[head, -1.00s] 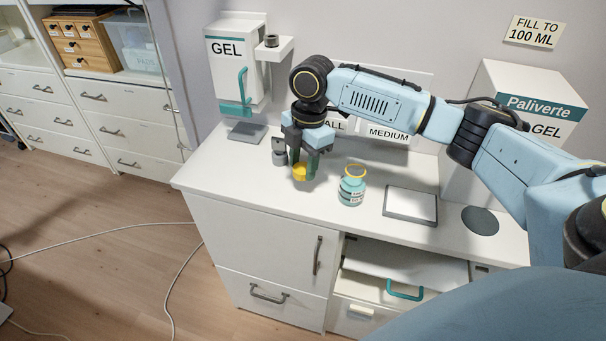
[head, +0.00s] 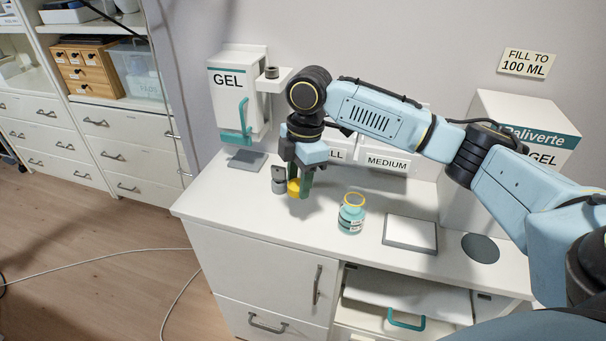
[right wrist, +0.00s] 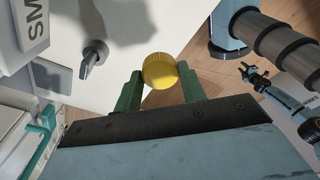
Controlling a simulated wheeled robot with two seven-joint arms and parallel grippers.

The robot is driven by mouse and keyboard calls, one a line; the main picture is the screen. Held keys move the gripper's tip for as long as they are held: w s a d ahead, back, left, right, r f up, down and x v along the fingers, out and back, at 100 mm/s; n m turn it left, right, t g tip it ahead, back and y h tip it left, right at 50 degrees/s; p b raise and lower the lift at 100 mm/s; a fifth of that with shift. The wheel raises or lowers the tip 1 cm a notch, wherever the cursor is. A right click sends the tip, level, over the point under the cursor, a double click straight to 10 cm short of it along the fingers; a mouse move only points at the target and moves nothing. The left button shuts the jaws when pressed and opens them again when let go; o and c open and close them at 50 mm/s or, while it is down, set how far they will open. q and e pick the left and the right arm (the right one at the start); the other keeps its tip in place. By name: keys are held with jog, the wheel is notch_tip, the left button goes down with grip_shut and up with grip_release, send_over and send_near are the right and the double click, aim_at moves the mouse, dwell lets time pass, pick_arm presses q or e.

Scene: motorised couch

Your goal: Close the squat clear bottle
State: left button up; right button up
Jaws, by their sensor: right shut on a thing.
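The squat bottle (head: 351,216) stands upright on the white counter. It has teal content, a pale label and a yellow ring at its neck, and no cap sits on it. My right gripper (head: 300,185) points down over the counter, left of the bottle in the head view. It is shut on a round yellow cap (head: 293,188). In the right wrist view the ribbed cap (right wrist: 159,71) sits between the green fingers of the same gripper (right wrist: 160,85). The bottle does not show in that view.
A small grey fixture (head: 279,182) stands just left of the cap. A white pad (head: 410,233) and a dark disc (head: 480,248) lie right of the bottle. The GEL dispenser (head: 235,100) is at the back left. A drawer with a teal handle (head: 406,324) is below.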

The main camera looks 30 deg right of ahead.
jog(key=s+a+m, duration=0.2)
jog(key=a+m, duration=0.2)
jog(key=m, duration=0.4)
jog(key=s+a+m+t+h, duration=0.1)
jog(key=s+a+m, duration=0.2)
jog(key=m, duration=0.6)
jog(key=shift+a, duration=0.45)
